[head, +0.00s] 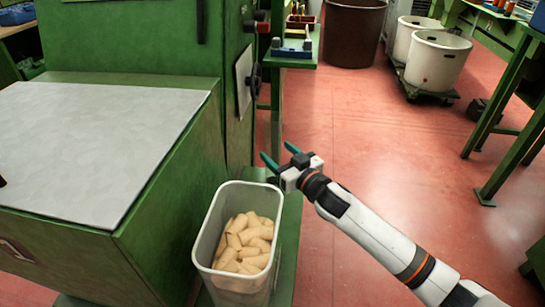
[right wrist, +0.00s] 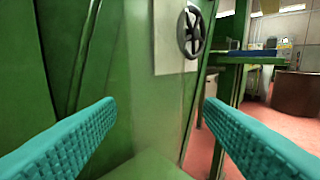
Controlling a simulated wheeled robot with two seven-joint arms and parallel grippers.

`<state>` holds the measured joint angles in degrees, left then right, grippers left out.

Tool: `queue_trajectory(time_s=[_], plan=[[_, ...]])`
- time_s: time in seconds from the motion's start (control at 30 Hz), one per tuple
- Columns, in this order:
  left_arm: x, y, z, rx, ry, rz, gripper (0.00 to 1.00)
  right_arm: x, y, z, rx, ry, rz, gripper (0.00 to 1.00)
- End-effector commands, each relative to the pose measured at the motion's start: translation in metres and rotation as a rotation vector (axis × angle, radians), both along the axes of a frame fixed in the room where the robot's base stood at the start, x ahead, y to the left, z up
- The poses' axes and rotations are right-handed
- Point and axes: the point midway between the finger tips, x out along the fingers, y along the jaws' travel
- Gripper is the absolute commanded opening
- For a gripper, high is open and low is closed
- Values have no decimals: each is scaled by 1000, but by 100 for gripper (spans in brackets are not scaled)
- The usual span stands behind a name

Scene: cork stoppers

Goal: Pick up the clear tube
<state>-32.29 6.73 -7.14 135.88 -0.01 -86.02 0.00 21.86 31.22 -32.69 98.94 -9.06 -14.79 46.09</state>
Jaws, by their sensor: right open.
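My right gripper (head: 278,155) is open, with its two teal fingers apart beside the right side of the green machine. In the right wrist view the ridged fingers (right wrist: 158,104) frame the machine's green side, and nothing is clamped between them. A faint, pale see-through patch shows between the fingers there; I cannot tell whether it is the clear tube. I cannot make out a clear tube in the head view. My left gripper is not in view.
The green machine (head: 180,160) with a grey top (head: 90,140) fills the left. A handwheel (right wrist: 190,31) sticks out from it. Red floor (head: 350,130) is open to the right.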

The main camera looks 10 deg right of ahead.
Motion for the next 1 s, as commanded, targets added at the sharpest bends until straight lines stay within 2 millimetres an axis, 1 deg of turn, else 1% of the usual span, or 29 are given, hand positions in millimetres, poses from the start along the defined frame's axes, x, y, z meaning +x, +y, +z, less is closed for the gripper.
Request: queue_trajectory(time_s=[0.17, 0.3, 0.4, 0.57, 0.6, 0.77, 0.8, 0.9, 1.0], plan=[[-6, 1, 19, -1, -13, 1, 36, 24, 13, 2, 0, -3, 1, 62], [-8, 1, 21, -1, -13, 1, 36, 39, 19, 1, 0, -1, 0, 62], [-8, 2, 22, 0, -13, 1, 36, 42, 20, 2, -1, -1, 0, 62], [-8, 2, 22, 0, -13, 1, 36, 42, 20, 2, 0, -1, 0, 62], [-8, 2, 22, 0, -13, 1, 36, 42, 20, 2, 0, -1, 0, 61], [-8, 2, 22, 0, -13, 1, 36, 42, 20, 2, 0, -1, 0, 35], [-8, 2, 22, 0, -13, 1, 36, 42, 20, 2, 0, -1, 0, 28], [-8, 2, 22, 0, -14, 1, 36, 42, 20, 2, 0, 0, 0, 14], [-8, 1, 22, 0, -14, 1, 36, 42, 20, 2, 0, -1, 0, 13]])
